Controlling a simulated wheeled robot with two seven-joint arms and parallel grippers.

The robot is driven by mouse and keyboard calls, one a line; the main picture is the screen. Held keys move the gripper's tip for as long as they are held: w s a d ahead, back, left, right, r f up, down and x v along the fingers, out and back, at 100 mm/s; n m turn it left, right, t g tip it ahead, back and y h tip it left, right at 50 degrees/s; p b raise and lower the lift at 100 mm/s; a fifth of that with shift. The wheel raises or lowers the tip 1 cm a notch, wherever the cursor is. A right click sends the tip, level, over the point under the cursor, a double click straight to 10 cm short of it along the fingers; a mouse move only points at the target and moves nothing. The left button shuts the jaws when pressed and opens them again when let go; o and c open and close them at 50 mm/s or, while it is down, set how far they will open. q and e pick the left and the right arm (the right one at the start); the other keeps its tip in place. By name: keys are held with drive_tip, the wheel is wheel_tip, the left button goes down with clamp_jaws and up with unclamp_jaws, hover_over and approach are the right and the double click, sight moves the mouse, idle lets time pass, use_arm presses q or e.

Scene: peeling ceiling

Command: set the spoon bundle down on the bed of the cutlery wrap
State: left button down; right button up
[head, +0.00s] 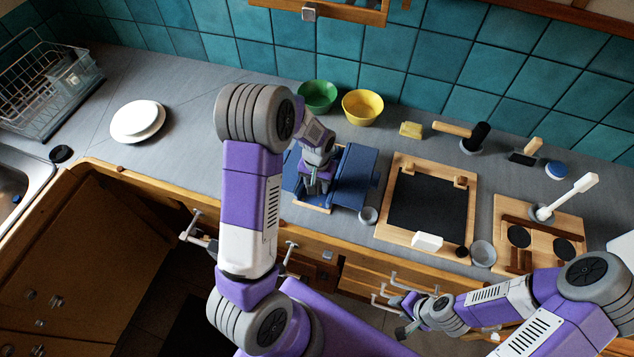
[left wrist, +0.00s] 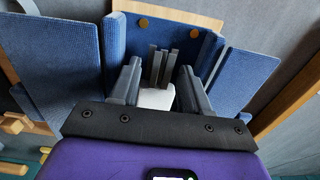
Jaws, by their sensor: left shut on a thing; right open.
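The blue cutlery wrap (head: 357,172) lies on the counter below my left arm, with raised flaps on both sides. In the left wrist view its blue bed (left wrist: 190,42) shows between the flaps, with two brown dots near one edge. My left gripper (head: 322,186) is over the wrap. It is shut on the spoon bundle (left wrist: 160,66), which shows as several grey upright strips and a pale block between the fingers. I cannot tell whether the bundle touches the bed. The bundle is mostly hidden in the head view. My right gripper (head: 400,315) is open and empty before the counter's front.
Green (head: 317,95) and yellow (head: 362,107) bowls stand behind the wrap. A framed black board (head: 428,199) and a wooden toy stove (head: 530,226) are to the right. A small grey cup (head: 368,215) is close by. White plates (head: 137,121) sit left, with clear counter between.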

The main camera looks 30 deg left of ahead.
use_arm(q)
drive_tip(key=shift+f+b, duration=0.35)
drive_tip(key=shift+f, duration=0.05)
drive_tip(key=shift+c, duration=2.3)
unclamp_jaws()
wheel_tip(320, 180, up, 8)
drive_tip(key=shift+a+f, duration=0.1)
drive_tip(key=shift+f, duration=0.05)
